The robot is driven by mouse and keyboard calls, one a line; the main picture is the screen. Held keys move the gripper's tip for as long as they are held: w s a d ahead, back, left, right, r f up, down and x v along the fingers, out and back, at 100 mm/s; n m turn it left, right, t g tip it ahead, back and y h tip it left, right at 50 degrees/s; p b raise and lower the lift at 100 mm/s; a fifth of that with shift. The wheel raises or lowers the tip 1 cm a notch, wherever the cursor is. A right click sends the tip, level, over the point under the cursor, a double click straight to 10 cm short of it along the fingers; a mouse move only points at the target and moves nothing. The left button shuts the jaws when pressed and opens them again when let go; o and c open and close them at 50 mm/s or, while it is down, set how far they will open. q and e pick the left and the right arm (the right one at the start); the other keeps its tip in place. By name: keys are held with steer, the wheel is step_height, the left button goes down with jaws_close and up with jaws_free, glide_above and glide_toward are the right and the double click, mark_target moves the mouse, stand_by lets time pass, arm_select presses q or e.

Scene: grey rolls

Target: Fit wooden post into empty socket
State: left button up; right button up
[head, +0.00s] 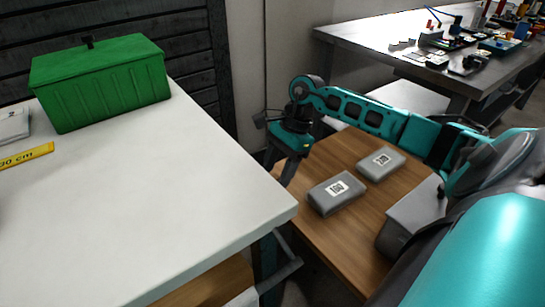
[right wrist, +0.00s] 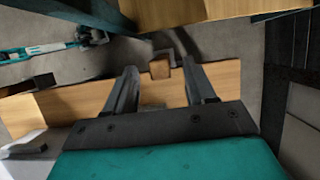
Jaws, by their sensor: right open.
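My right gripper (head: 277,173) is open beside the right edge of the white table, with its fingers pointing down. In the right wrist view its two fingers (right wrist: 159,66) are spread apart and nothing is clamped between them. A small square wooden piece (right wrist: 160,69) shows between and beyond the fingertips; it may be the post, but I cannot tell for sure. A dark grey shape surrounds part of it. No socket can be made out clearly. My left gripper is not seen in the head view.
The white table (head: 150,215) carries a green box (head: 105,85) and a yellow ruler (head: 27,156). A lower wooden table (head: 350,150) holds labelled grey packs (head: 336,193) (head: 381,163). A cluttered bench (head: 375,38) stands at the back right. The white table's middle is clear.

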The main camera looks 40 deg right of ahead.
steer(key=p+v, duration=0.2)
steer(key=v, duration=0.5)
steer(key=shift+d+r, duration=0.1)
stand_by(0.4)
